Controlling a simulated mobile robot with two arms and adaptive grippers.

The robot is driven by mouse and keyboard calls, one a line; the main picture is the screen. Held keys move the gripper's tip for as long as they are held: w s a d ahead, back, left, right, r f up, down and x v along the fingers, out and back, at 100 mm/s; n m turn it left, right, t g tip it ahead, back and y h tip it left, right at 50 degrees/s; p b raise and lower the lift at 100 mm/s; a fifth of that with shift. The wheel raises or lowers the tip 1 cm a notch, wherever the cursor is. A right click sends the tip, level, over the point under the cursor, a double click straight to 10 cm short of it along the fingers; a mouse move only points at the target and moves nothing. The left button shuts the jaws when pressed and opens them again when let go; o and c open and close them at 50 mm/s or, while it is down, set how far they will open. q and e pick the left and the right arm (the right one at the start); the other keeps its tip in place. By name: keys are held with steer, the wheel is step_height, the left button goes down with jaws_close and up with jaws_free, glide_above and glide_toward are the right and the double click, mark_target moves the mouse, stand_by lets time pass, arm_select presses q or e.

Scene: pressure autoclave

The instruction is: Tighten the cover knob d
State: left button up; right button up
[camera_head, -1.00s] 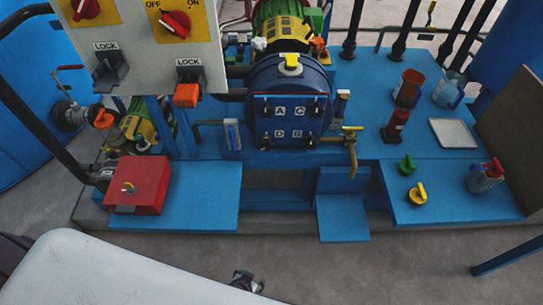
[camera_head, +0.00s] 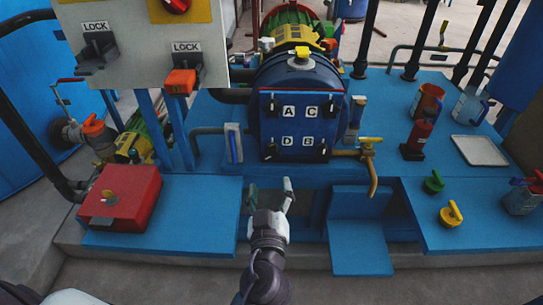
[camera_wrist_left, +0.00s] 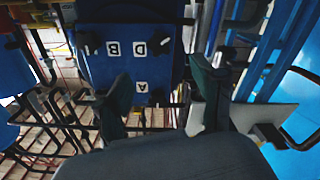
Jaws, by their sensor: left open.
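The blue autoclave cover (camera_head: 298,122) faces me in the head view, with labels A and C above D and B. Small dark knobs sit near its corners. Knob d (camera_head: 269,153) is the dark one beside the D label at lower left. My left gripper (camera_head: 270,186) is open and empty, below the cover and apart from it, fingers pointing up towards it. In the left wrist view the open fingers (camera_wrist_left: 160,88) frame part of the lettered cover (camera_wrist_left: 115,25). My right gripper is not in view.
A brass tap (camera_head: 371,165) juts out right of the cover. A red box (camera_head: 125,200) stands on the left, and the switch panel (camera_head: 130,40) hangs at upper left. Green (camera_head: 434,182) and yellow (camera_head: 451,214) knobs stand on the right platform.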

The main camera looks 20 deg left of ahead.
mark_target(272, 153)
arm_select(q)
steer(key=p+x, duration=0.1)
steer(key=x, duration=1)
steer(key=shift+w+a+f, duration=0.1)
steer(key=shift+w, duration=0.05)
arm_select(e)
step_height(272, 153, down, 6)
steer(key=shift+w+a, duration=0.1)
arm_select(q)
steer(key=c, duration=1.1)
